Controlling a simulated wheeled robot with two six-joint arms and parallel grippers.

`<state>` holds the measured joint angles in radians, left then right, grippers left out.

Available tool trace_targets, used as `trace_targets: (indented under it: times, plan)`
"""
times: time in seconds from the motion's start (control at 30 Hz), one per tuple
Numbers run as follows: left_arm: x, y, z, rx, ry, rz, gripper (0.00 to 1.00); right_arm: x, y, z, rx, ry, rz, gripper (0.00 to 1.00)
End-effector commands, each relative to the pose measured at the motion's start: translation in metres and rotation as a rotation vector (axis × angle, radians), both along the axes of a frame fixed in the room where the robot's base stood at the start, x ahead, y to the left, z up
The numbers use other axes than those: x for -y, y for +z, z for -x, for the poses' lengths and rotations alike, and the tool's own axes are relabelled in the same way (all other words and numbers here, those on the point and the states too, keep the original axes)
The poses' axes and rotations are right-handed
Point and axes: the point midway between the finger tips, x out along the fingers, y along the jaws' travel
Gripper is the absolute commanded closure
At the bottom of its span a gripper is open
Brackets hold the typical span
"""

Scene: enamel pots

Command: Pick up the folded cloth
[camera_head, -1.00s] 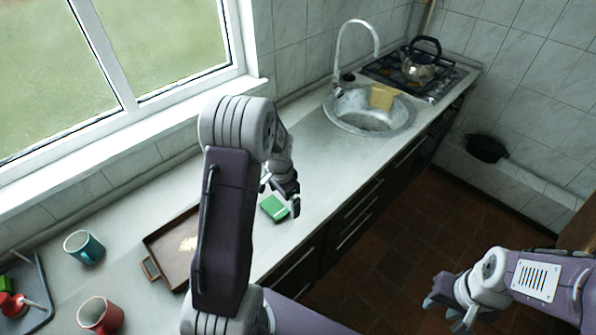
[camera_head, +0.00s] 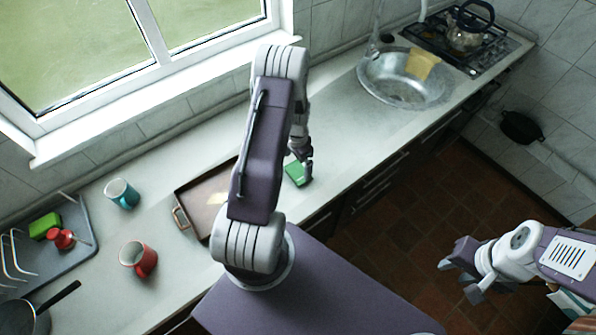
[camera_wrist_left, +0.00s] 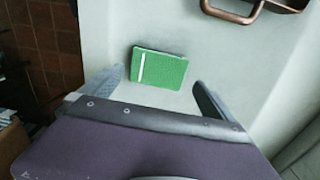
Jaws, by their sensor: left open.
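The folded cloth (camera_head: 297,174) is a small green rectangle lying flat on the counter, right of the brown tray. In the left wrist view the cloth (camera_wrist_left: 160,68) shows a white stripe near its left end. My left gripper (camera_head: 305,172) is over the cloth in the head view and hides part of it. In the left wrist view my left gripper (camera_wrist_left: 158,78) is open and empty, with the cloth lying beyond and between its spread fingertips. My right gripper (camera_head: 455,280) is open and empty above the floor, away from the counter.
A brown tray (camera_head: 180,193) lies left of the cloth; its handle (camera_wrist_left: 232,14) shows in the wrist view. A teal mug (camera_head: 122,194), a red mug (camera_head: 139,259) and a dish rack (camera_head: 75,218) stand further left. A sink (camera_head: 400,92) lies beyond. The counter between cloth and sink is clear.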

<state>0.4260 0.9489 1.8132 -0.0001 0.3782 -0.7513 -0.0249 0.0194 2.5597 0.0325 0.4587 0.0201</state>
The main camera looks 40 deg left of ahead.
Motion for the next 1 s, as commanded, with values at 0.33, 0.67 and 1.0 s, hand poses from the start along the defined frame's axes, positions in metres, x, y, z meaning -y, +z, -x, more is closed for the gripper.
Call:
trace_targets:
  times: [0.33,0.67,1.0]
  plan:
    - [0.000,-0.046,-0.003,0.002,0.001,-0.003,0.00,0.000,0.019,0.000,0.000,0.000,0.000,0.64]
    - [0.000,-0.046,-0.003,0.002,0.000,-0.003,0.39,0.000,0.018,0.000,0.000,0.000,0.000,0.64]
    - [0.000,-0.044,-0.003,0.002,0.000,-0.003,0.50,0.000,0.016,0.000,0.000,0.000,0.000,0.64]
